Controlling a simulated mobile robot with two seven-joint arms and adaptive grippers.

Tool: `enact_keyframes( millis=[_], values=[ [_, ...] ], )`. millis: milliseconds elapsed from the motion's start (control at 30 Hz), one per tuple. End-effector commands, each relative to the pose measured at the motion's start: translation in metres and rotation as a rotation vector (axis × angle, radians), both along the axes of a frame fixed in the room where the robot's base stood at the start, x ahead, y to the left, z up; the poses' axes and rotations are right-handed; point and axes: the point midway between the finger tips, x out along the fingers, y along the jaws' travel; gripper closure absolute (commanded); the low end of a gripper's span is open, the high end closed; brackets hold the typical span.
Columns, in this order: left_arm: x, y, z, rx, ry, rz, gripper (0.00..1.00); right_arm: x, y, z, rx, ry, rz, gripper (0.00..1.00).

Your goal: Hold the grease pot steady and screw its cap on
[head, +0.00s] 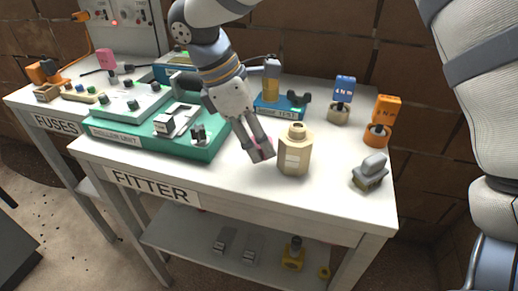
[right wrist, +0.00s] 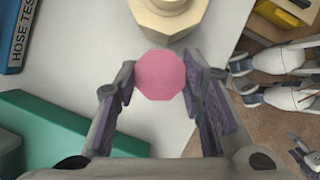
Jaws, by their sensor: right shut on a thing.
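The grease pot (head: 294,158) is a cream, many-sided jar with a narrow round neck, upright on the white bench; its top part shows at the upper edge of the right wrist view (right wrist: 165,20). My right gripper (head: 262,152) points down just left of the pot. It is shut on the pink, many-sided cap (right wrist: 160,75), which lies between its two fingers in the right wrist view. In the head view the fingers hide most of the cap. The cap is beside the pot, not over its neck. I cannot make out my left gripper in either view.
A green roller unit (head: 150,140) stands to the left, a blue hose test stand (head: 270,108) behind. Blue-tagged (head: 341,98) and orange-tagged (head: 380,125) pieces and a grey block (head: 370,172) stand to the right. The bench front near the FITTER label (head: 152,187) is clear.

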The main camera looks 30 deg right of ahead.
Motion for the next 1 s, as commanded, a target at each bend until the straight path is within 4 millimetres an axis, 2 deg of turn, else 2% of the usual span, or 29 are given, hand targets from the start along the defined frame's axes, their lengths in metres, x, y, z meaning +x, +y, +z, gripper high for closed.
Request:
enact_keyframes(
  millis=[33, 267, 400, 600, 800, 1000],
  values=[
    [0.005, 0.000, 0.004, 0.000, -0.018, 0.000, 0.42, -0.006, 0.007, 0.014, -0.002, -0.010, 0.004, 0.83],
    [0.017, 0.000, 0.015, 0.000, -0.063, -0.001, 0.42, -0.037, 0.036, 0.065, -0.002, -0.013, 0.004, 0.83],
    [0.014, 0.000, 0.013, 0.000, -0.053, 0.000, 0.42, -0.063, 0.062, 0.076, -0.003, -0.003, 0.006, 0.83],
    [0.014, 0.000, 0.012, 0.000, -0.052, 0.000, 0.42, -0.089, 0.088, 0.090, -0.002, 0.000, 0.003, 0.83],
    [0.014, 0.000, 0.013, 0.000, -0.052, 0.000, 0.42, -0.098, 0.097, 0.096, -0.001, 0.000, 0.002, 0.83],
    [0.014, 0.000, 0.013, 0.000, -0.052, 0.000, 0.42, -0.099, 0.098, 0.096, -0.001, -0.001, 0.003, 0.83]
  ],
)
